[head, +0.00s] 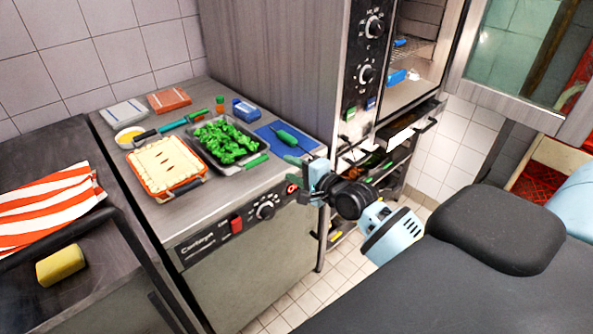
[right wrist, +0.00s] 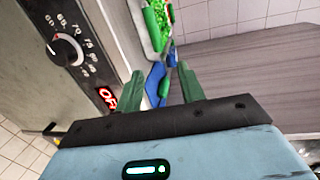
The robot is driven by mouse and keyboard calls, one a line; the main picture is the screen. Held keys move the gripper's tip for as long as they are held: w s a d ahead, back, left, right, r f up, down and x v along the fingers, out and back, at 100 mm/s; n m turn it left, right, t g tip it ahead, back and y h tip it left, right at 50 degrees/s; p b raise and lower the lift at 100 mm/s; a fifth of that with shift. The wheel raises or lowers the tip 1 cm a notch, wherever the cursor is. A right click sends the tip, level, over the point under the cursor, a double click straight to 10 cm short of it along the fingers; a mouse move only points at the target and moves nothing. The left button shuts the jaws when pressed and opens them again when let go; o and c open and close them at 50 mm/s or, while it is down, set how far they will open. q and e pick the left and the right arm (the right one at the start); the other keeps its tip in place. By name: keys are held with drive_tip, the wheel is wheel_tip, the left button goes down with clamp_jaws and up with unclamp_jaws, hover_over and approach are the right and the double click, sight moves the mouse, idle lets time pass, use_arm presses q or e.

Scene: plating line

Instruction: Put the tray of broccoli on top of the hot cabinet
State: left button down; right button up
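The dark tray of broccoli (head: 205,158), with green grips at its ends, sits on the steel top of a low cabinet (head: 240,270) with a knob and a red display. Bright green broccoli (head: 228,140) fills it. In the right wrist view the broccoli (right wrist: 163,10) and a green grip (right wrist: 152,28) show at the top edge. My right gripper (head: 303,178) is at the cabinet's front right edge, right of the tray and apart from it. In the wrist view its green fingers (right wrist: 160,85) are spread with nothing held between them. My left gripper is out of view.
A baked dish (head: 165,165) stands left of the broccoli. A blue board (head: 268,135) with a green-handled tool lies right of it. Behind stands a tall steel unit (head: 270,60) with an open compartment. A striped cloth (head: 45,205) and yellow sponge (head: 60,265) lie at left.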

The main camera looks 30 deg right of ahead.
drive_tip(key=shift+s, duration=0.4)
drive_tip(key=s+a+f+n+g, duration=0.2)
drive_tip(key=s+a+f+n, duration=0.35)
drive_tip(key=s+f, duration=0.55)
drive_tip(key=s+a+f+n+g, duration=0.35)
drive_tip(key=s+f+n, duration=0.35)
drive_tip(key=s+f, duration=0.4)
drive_tip(key=s+a+f+n, duration=0.2)
drive_tip(key=s+n, duration=0.1)
drive_tip(key=s, duration=0.3)
drive_tip(key=s+a+f+n+g, duration=0.1)
drive_tip(key=s+a+f+n, duration=0.1)
drive_tip(key=s, duration=0.4)
drive_tip(key=shift+s+a+n+h, duration=0.3)
drive_tip(key=shift+a+n+h, duration=0.15)
drive_tip(key=shift+a, duration=0.15)
drive_tip(key=shift+g, duration=0.25)
